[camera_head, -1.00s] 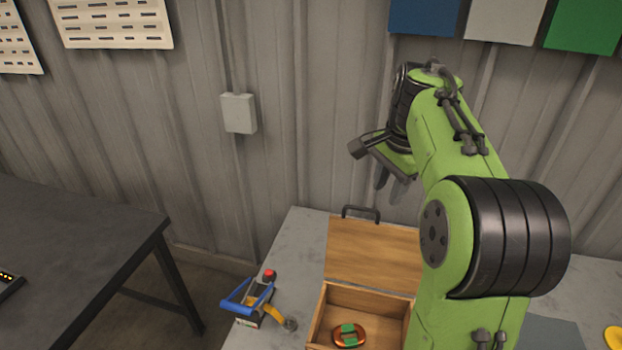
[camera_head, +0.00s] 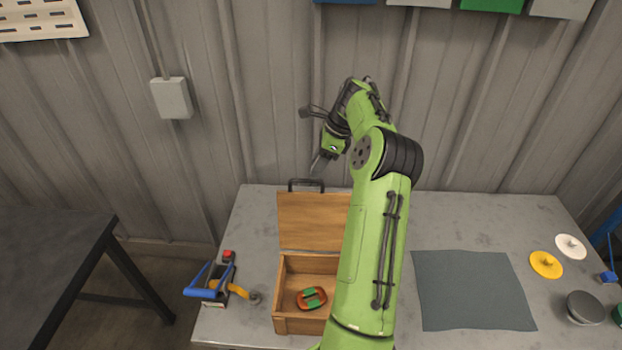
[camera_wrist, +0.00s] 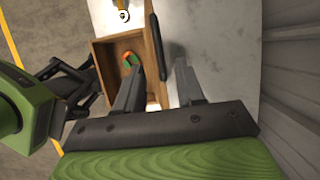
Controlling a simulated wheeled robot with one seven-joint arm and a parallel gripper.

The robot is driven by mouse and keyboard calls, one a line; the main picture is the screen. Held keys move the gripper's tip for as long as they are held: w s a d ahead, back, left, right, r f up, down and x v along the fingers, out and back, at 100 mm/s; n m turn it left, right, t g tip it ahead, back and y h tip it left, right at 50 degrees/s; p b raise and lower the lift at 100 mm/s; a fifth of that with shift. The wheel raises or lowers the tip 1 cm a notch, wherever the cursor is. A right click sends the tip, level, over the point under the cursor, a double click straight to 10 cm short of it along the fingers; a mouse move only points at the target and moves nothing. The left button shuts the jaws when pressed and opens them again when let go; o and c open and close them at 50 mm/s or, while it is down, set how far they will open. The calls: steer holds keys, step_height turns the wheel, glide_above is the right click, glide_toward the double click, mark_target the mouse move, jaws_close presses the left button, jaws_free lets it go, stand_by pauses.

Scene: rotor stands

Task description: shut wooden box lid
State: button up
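My gripper (camera_head: 320,165) is just above the handle, slightly right, in the head view. In the wrist view, my gripper (camera_wrist: 158,78) has its two fingers spread apart with nothing clearly held. The dark handle (camera_wrist: 158,45) shows beyond and between the fingertips, beside the box (camera_wrist: 102,62). My arm hides the right part of the box and lid.
A red-and-green item (camera_head: 312,298) lies inside the box. A blue-and-yellow device (camera_head: 210,285) stands left of it. A dark mat (camera_head: 470,290) lies to the right, with yellow (camera_head: 545,264) and white (camera_head: 571,246) discs beyond. The corrugated wall is close behind the table.

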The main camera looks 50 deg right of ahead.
steer(key=x, duration=0.4)
jaws_close()
